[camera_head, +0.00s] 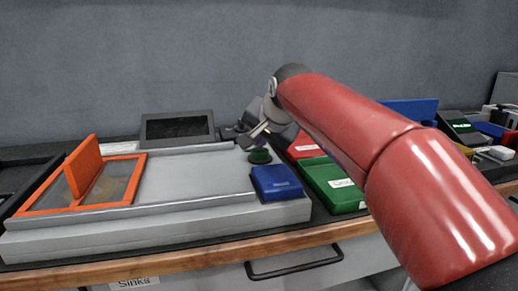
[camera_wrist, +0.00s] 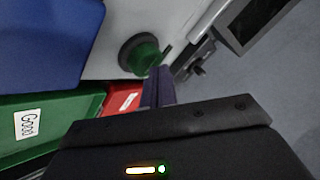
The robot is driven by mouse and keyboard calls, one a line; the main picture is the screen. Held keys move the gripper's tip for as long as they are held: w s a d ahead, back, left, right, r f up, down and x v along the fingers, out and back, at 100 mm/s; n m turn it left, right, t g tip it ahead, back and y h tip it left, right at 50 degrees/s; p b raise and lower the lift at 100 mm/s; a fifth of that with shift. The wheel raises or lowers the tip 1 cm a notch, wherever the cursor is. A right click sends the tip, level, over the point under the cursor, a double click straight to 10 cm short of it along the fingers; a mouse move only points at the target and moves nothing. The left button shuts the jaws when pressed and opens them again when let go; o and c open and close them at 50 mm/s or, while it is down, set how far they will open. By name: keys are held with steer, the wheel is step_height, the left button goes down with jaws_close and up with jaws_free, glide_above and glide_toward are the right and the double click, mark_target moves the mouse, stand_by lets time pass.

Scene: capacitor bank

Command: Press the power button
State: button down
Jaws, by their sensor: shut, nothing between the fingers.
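The power button, a green round knob on a dark ring (camera_head: 260,156), sits near the back right corner of the light grey panel (camera_head: 200,172). It also shows in the wrist view (camera_wrist: 144,57), upper middle. My gripper (camera_head: 257,134) is shut and empty, just above and behind the button in the head view. In the wrist view its dark fingers (camera_wrist: 160,76) lie together, with their tips right beside the green button. I cannot tell whether they touch it, or whether the button is pressed in.
A blue box (camera_head: 277,183) stands on the panel in front of the button. A green bin (camera_head: 332,187) and a red bin (camera_head: 305,147) lie to its right. A dark-framed screen (camera_head: 177,128) stands behind. An orange-framed flap (camera_head: 84,167) stands raised at left.

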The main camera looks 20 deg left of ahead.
mark_target(261, 152)
step_height(261, 152, up, 3)
steer(key=p, duration=0.2)
steer(key=shift+p, duration=0.3)
steer(key=shift+r, duration=1.5)
steer(key=s+d+f+h, duration=0.1)
steer(key=s+d+f, duration=0.1)
steer(key=d, duration=0.5)
steer(key=s+d+f+h, duration=0.1)
steer(key=s+d+f, duration=0.1)
steer(key=s+d, duration=0.2)
steer(key=s+d+f+h, duration=0.1)
steer(key=s+d+f, duration=0.1)
steer(key=d, duration=0.8)
steer(key=shift+s+f+n, duration=0.3)
steer(key=shift+s+f, duration=0.05)
steer(key=shift+s, duration=0.5)
steer(key=s+d+f+g+h, duration=0.1)
steer(key=s+d+f, duration=0.5)
steer(key=s+f, duration=0.2)
steer(key=s+d+f+n+h, duration=0.1)
steer(key=s+d+f, duration=0.5)
steer(key=s+f, duration=0.2)
steer(key=shift+s+d+f+g+h, duration=0.3)
steer(key=shift+s+g, duration=0.1)
steer(key=shift+s, duration=0.35)
